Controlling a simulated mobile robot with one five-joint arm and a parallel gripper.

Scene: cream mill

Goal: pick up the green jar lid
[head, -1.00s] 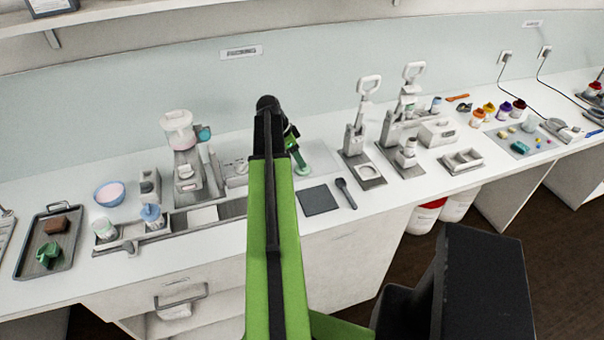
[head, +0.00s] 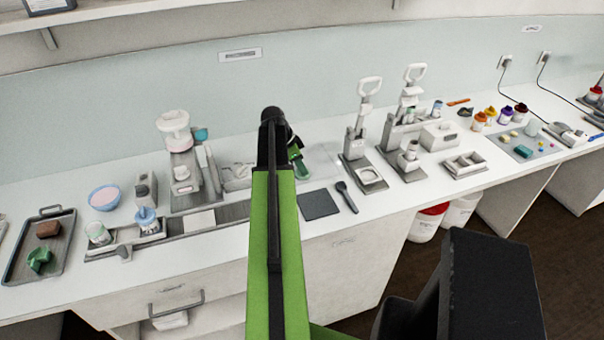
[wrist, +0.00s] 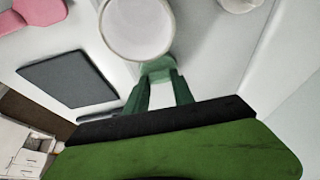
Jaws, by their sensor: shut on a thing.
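The green jar lid (wrist: 157,68) shows as a small green rounded piece between my fingertips in the wrist view. My gripper (wrist: 158,80) is shut on it, with one green finger on each side. Part of the lid is hidden by the fingers. In the head view, my green gripper (head: 302,168) is over the white counter, left of the press stands and behind the dark mat. My own arm hides part of it there, and I cannot make out the lid apart from the fingers.
A round pale dish with a grey rim (wrist: 138,25) lies just beyond the fingertips. A dark mat (head: 320,204) and dark spoon (head: 346,196) lie in front of the gripper. Press stands (head: 362,175) stand to the right, a grey long tray (head: 235,212) to the left.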

